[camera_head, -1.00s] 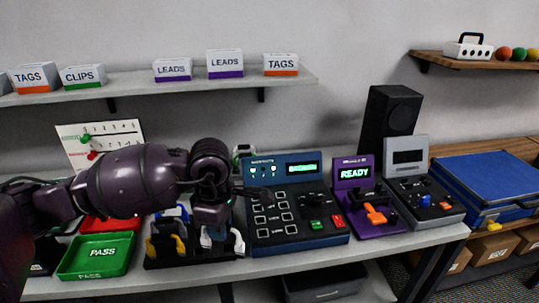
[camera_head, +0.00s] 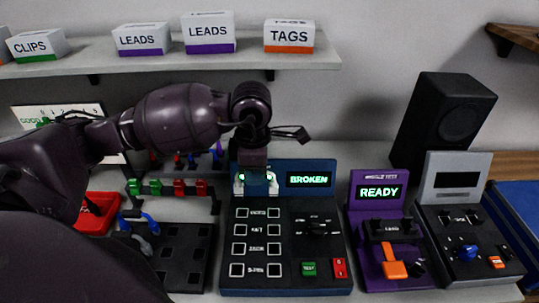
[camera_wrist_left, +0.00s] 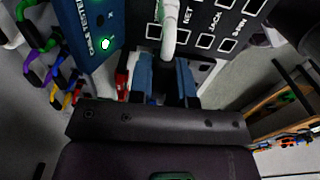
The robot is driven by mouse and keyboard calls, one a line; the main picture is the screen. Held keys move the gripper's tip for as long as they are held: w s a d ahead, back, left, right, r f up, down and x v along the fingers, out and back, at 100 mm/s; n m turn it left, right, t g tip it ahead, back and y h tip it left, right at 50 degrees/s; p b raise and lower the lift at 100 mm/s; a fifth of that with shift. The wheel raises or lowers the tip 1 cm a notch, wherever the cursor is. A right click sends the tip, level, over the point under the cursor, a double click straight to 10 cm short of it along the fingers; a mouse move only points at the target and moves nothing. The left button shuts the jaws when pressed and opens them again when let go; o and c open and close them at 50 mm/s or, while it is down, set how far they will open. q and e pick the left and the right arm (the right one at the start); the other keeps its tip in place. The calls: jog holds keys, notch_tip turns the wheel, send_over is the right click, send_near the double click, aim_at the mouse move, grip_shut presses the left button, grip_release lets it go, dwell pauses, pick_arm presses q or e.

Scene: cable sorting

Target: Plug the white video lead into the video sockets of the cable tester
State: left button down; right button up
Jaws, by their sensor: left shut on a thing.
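The cable tester (camera_head: 285,245) is a blue console with a dark sloped face, labelled squares, a knob, and a raised back panel whose display (camera_head: 307,180) reads BROKEN in green. My left gripper (camera_head: 254,168) is over the left part of that back panel, pointing down. It is shut on the white video lead (camera_head: 240,184), whose white ends show on both sides of the gripper against the panel. In the left wrist view the white lead (camera_wrist_left: 168,38) runs between the blue fingers (camera_wrist_left: 165,80). The gripper hides the sockets, so I cannot tell whether the ends are seated. My right gripper is not in view.
A purple device (camera_head: 390,250) reading READY and a grey device (camera_head: 465,240) stand right of the tester. A dark slotted rack (camera_head: 182,262) with a blue lead is at left, beside a red tray (camera_head: 97,215). A black speaker (camera_head: 443,120) stands behind.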

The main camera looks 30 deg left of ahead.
pick_arm(q)
jog(key=shift+w, duration=0.2)
jog(key=shift+s+f+b, duration=0.15)
jog(key=shift+f+b, duration=0.15)
jog(key=shift+f, duration=0.6)
jog(key=shift+f+b, duration=1.25)
jog(key=shift+f, duration=0.6)
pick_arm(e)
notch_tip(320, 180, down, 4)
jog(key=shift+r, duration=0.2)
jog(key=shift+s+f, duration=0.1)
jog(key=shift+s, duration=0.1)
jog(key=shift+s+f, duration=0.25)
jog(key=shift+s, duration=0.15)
